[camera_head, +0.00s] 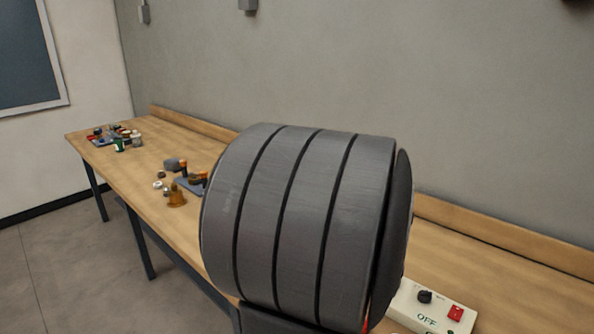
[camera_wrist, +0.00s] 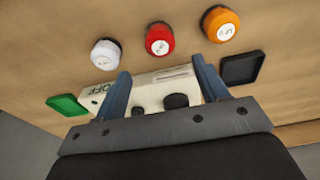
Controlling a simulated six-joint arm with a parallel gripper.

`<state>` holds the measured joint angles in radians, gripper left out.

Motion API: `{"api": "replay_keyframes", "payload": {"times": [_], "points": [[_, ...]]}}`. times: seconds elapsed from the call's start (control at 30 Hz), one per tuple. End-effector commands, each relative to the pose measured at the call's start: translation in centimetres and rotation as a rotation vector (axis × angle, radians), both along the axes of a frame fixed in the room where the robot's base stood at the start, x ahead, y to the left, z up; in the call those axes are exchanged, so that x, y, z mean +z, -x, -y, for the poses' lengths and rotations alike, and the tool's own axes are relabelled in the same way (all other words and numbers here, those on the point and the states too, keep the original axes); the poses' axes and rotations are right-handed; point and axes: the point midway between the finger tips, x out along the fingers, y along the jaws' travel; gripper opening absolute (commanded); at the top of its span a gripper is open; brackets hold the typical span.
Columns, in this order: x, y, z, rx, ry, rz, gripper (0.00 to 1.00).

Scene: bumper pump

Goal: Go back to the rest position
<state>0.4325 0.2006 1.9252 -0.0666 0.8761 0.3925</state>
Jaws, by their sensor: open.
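My gripper (camera_wrist: 160,67) shows in the wrist view, with its two blue-grey fingers apart and nothing held between them. The fingers point toward the wooden bench. Between and behind them is a cream control box (camera_wrist: 90,101) with "OFF" lettering and a black knob (camera_wrist: 176,101). In the camera_head view my gripper is hidden; a large grey ribbed part of my own arm fills the middle. The control box (camera_head: 402,306) also shows at the lower right there, partly hidden by my arm, with a black knob and a red switch (camera_head: 455,313).
In the wrist view, white (camera_wrist: 106,54), red (camera_wrist: 160,40) and orange (camera_wrist: 221,23) round buttons lie beyond the fingers. A green pad (camera_wrist: 66,104) and a black pad (camera_wrist: 243,67) flank the box. The bench (camera_head: 150,156) runs along the wall, with small items at its far left.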

Motion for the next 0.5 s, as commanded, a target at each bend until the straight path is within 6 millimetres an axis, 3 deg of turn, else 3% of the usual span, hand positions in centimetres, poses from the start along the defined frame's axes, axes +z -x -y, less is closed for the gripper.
{"api": "replay_keyframes", "payload": {"times": [0.1,0.5], "points": [[-2.4,-0.1,0.2,0.0,-0.002,-0.005,0.67],[-8.5,-0.8,0.9,-0.001,-0.002,-0.003,0.67]]}}
